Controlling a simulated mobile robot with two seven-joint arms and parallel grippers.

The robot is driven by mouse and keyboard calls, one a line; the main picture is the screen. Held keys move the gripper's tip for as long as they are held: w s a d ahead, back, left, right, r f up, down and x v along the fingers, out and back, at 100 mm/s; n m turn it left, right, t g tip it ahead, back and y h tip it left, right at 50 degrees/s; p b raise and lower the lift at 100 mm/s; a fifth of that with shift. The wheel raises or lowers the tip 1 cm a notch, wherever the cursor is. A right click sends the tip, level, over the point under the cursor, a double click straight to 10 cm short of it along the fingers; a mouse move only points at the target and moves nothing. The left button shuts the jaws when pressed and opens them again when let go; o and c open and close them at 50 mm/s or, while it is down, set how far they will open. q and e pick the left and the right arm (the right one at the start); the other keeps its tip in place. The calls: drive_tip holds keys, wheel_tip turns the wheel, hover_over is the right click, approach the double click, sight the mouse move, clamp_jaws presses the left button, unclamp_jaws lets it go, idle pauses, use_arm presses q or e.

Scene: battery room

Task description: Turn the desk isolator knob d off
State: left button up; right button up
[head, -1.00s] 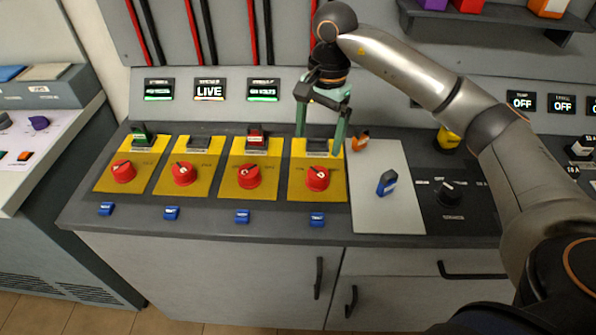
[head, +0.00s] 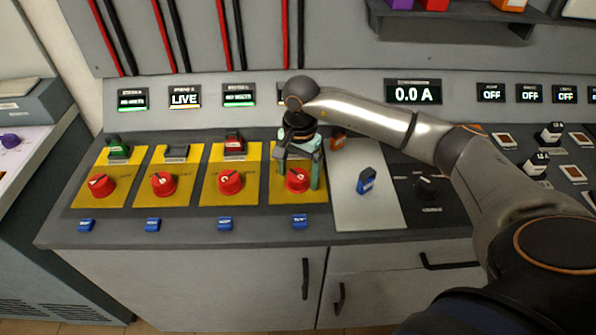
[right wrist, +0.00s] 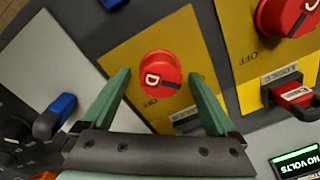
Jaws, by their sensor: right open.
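The red isolator knob D (head: 297,180) sits on the rightmost yellow plate (head: 312,196) of the desk. It also shows in the right wrist view (right wrist: 160,72), marked D, with a dark pointer line toward the right and the word OFF printed below it. My right gripper (head: 300,182) has its green fingers on either side of the knob. In the right wrist view the open fingers (right wrist: 158,75) flank the knob with gaps on both sides. Whether the fingertips reach down to the knob's height is hard to tell. My left gripper is not in view.
Three more red knobs (head: 230,182) on yellow plates stand to the left. A blue-handled switch (head: 366,181) on a pale panel and a black rotary knob (head: 426,187) are to the right. Small blue tabs (head: 299,222) line the front. A red-handled switch (right wrist: 292,95) shows in the wrist view.

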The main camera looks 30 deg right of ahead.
drive_tip(key=c, duration=1.4)
